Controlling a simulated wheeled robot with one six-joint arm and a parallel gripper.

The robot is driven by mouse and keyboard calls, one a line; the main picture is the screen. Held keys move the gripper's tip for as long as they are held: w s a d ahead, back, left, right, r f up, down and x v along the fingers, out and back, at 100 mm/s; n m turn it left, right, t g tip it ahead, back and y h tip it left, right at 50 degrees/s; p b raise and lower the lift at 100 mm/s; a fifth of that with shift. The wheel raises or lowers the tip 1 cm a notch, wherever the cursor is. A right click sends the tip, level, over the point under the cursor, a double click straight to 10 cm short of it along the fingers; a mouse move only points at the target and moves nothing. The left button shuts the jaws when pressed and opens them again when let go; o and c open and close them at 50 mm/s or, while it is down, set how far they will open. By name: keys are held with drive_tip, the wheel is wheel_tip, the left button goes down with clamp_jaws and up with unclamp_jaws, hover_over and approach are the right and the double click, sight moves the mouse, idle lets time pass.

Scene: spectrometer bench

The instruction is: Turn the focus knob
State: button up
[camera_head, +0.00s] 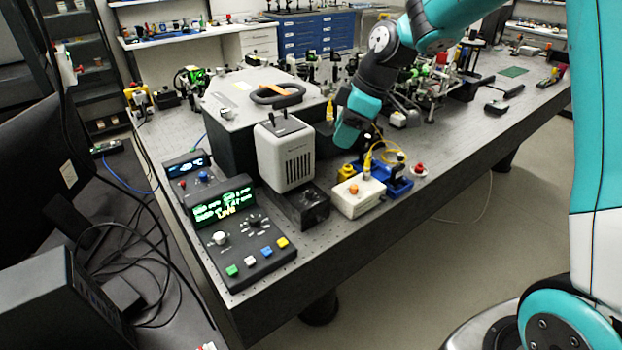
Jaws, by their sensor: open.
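A dark control box (270,262) with a lit green-text display (222,205) stands at the near left end of the bench. It has a pale knob (219,238) on the left and a dark knob (254,220) on the right, with coloured buttons below. The labels are too small to read, so I cannot tell which knob is for focus. My gripper (346,133) is in the air above the bench, right of the white vented unit and well apart from both knobs. It holds nothing that I can see; its fingers are hard to make out.
The white vented unit (284,155) stands between my gripper and the control box, before a large grey-lidded box (240,105). A white box with an orange button (358,197) and a blue tray (398,183) lie below my gripper. Optics crowd the bench behind.

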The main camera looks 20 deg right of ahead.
sight(311, 191)
drive_tip(key=p+x, duration=0.3)
drive_tip(key=x, duration=1.4)
drive_tip(key=shift+f+p, duration=0.1)
drive_tip(key=shift+p, duration=0.25)
clamp_jaws()
